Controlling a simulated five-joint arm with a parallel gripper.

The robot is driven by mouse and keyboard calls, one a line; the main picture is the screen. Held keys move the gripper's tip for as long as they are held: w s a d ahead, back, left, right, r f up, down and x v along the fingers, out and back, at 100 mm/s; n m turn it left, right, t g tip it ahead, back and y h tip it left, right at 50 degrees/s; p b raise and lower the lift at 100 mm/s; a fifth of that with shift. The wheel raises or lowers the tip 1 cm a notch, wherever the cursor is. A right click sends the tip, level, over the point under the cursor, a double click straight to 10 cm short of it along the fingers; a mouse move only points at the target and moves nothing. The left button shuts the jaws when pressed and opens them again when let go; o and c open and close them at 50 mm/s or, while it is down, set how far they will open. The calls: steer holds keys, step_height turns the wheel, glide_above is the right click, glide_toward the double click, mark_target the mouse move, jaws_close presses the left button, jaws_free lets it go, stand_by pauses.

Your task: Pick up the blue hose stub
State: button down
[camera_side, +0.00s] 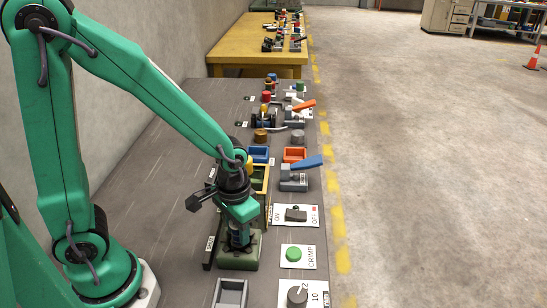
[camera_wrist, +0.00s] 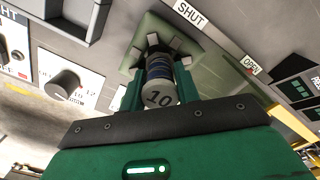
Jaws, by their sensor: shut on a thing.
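The blue hose stub (camera_wrist: 158,70) shows in the wrist view as a short cylinder with blue and dark bands and a pale end marked 10. My gripper (camera_wrist: 160,82) is shut on it, one green finger on each side. Behind the stub is a green fixture (camera_wrist: 197,52) with several grey jaws around the stub's far end. I cannot tell whether the stub still touches the fixture. In the side view my gripper (camera_side: 239,238) points down over the green fixture (camera_side: 240,263), and the stub is mostly hidden between the fingers.
A SHUT/OPEN label strip (camera_wrist: 190,17) lies beside the fixture. A green CRIMP button (camera_side: 294,254), a dial (camera_side: 297,294) and an ON/OFF switch (camera_side: 296,214) are to the right. A grey tray (camera_side: 230,294) is in front. Bins and clamps stand farther back.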

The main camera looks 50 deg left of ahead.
steer(key=shift+r, duration=0.1)
steer(key=shift+r, duration=0.8)
steer(key=r, duration=0.2)
steer(key=shift+s+d+r, duration=0.15)
steer(key=shift+d+r, duration=0.05)
steer(key=shift+r, duration=0.1)
steer(key=s+d+r, duration=0.6)
steer(key=s+d, duration=0.1)
steer(key=d, duration=0.1)
steer(key=shift+s+r, duration=0.25)
steer(key=shift+s, duration=0.15)
steer(key=shift+r, duration=0.1)
